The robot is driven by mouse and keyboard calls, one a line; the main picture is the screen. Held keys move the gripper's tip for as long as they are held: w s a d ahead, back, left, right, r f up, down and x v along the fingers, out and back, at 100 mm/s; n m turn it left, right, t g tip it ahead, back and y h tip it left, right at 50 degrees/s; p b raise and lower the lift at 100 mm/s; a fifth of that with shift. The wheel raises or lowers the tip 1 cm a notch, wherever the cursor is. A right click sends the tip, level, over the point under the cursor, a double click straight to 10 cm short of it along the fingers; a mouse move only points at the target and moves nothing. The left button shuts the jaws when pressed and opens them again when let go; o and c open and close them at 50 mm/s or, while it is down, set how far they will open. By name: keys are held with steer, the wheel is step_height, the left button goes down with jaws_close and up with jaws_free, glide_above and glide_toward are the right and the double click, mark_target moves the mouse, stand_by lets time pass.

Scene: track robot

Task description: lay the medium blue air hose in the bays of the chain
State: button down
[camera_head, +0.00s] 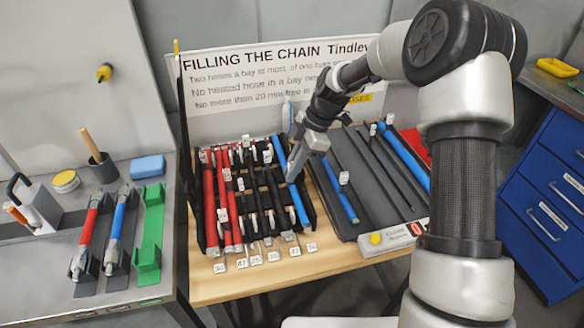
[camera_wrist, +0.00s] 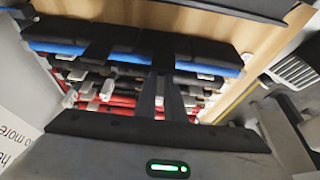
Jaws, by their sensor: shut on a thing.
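The chain (camera_head: 311,212) is a black frame with long bays, lying on the wooden table. Red and black hoses fill its left and middle bays. A blue hose (camera_head: 300,206) runs lengthwise along the rightmost bay. It also crosses the wrist view (camera_wrist: 208,66), partly covered by dark crosspieces and my fingers. My gripper (camera_head: 294,176) is low over this bay, shut on the blue hose partway along it. Whether the hose is fully seated under the fingers is hidden. Two other blue hoses, a short one (camera_head: 335,190) and a longer one (camera_head: 407,160), lie on the dark tray.
The dark tray (camera_head: 365,195) with black hoses lies right of the chain. A sign board (camera_head: 235,110) stands behind it. Numbered tags line the chain's front edge. The left bench holds tools and a green holder (camera_head: 150,235). Bare wood (camera_head: 270,285) shows in front.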

steer(key=shift+f, duration=0.5)
steer(key=c, duration=1.8)
jaws_free()
steer(key=shift+o, duration=0.2)
steer(key=p+v, duration=0.1)
steer(key=v, duration=1.6)
steer(key=shift+r, duration=0.2)
